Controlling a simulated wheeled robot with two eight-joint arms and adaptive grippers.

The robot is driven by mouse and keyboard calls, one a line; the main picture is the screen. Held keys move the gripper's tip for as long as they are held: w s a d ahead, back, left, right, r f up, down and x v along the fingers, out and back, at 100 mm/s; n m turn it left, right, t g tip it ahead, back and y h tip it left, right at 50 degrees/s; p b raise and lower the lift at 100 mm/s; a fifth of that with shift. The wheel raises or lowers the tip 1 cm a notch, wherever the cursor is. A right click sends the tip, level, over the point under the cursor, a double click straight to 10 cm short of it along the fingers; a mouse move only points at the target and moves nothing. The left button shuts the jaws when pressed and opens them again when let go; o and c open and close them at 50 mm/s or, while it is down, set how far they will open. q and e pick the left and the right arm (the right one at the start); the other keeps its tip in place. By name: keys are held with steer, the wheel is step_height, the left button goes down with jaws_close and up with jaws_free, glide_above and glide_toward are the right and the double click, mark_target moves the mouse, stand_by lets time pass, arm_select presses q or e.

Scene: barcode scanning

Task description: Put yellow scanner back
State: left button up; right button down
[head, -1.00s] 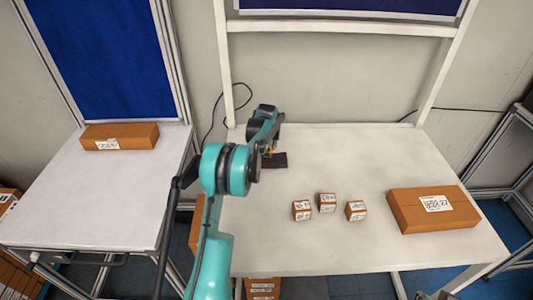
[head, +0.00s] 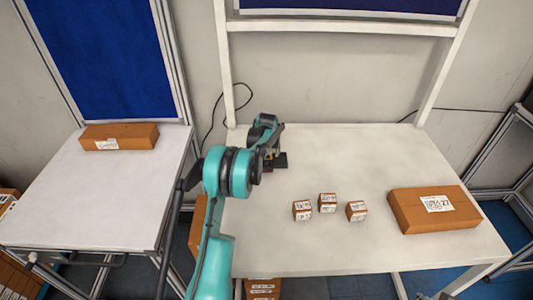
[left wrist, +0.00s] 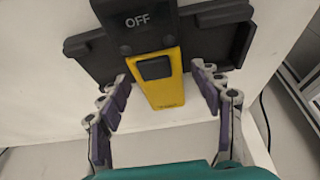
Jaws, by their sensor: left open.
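The yellow scanner (left wrist: 160,88) shows in the left wrist view, with a dark grey top marked OFF. It lies over a black holder (left wrist: 85,58) on the white table; whether it is fully seated I cannot tell. The holder's dark edge also shows in the head view (head: 280,161). My left gripper (left wrist: 157,92) is open, with its purple-padded fingers on either side of the yellow part and gaps between. In the head view my left arm hides most of the scanner. My right gripper is in neither view.
Three small labelled boxes (head: 327,203) stand mid-table. A large brown box (head: 434,209) lies on the right. Another long box (head: 119,136) sits on the left table. The white table (head: 370,160) is clear behind the small boxes.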

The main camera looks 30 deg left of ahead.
arm_select(q)
steer(key=shift+r, duration=0.55)
steer(key=s+d+r+m+p, duration=0.1)
steer(key=s+d+r, duration=0.45)
steer(key=r, duration=0.35)
steer(key=s+d+r+m+p, duration=0.1)
steer(key=s+d+r, duration=0.45)
steer(key=r, duration=0.35)
steer(key=s+d+r+m+t+h, duration=0.15)
steer(key=s+d+r, duration=0.25)
steer(key=s+d, duration=0.45)
steer(key=s+d+f+m, duration=0.1)
steer(key=s+d+f, duration=0.1)
steer(key=s, duration=0.4)
steer(key=s+d+f+t, duration=0.1)
steer(key=s+d, duration=0.2)
steer(key=s, duration=0.4)
steer(key=s+d+f+m, duration=0.1)
steer(key=s+d+f, duration=0.1)
steer(key=s, duration=0.5)
steer(key=shift+d+f+m+t+h, duration=0.35)
steer(key=shift+d+h, duration=0.1)
steer(key=shift+d, duration=0.3)
